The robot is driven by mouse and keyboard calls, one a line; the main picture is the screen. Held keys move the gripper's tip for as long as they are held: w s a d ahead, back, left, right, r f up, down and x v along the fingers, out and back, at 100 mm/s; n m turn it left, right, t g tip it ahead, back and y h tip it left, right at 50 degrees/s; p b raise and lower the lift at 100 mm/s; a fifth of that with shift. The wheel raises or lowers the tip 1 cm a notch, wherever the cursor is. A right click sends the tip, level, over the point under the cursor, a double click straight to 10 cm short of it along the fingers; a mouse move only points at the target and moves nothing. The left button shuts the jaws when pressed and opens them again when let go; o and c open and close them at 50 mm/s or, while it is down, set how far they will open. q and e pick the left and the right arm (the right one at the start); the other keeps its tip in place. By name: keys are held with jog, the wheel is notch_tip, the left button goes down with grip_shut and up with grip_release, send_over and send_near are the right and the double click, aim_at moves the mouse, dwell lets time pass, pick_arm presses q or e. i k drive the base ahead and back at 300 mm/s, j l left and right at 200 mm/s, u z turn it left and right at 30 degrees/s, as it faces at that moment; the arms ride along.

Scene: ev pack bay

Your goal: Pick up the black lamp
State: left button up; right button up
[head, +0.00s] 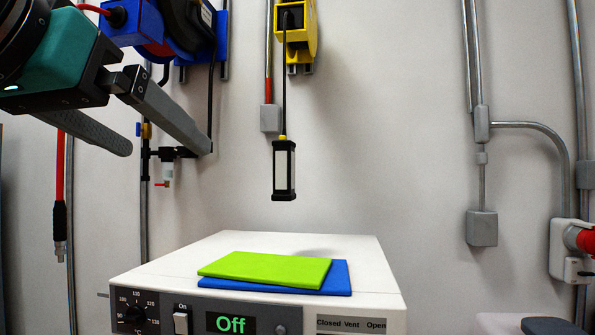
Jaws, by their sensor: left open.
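The black lamp (284,170) has a pale panel on its front and hangs upright in the middle of the head view. A black cord runs up from its yellow cap to a yellow reel (297,32) on the wall. The lamp hangs above a white oven. My left gripper (170,150) is at the upper left, open and empty, its two grey fingers spread apart. It is to the left of the lamp and not touching it. My right gripper is not in view.
The white oven (365,262) carries a green sheet (265,268) lying on a blue sheet (338,283). Its display reads Off. A blue reel (150,25), a red hose (60,180) and a small valve fitting (167,172) are at the left. Conduits and a grey box (481,228) line the right wall.

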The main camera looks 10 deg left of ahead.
aim_at(284, 152)
jog(key=i+j, duration=0.1)
jog(key=i, duration=1.25)
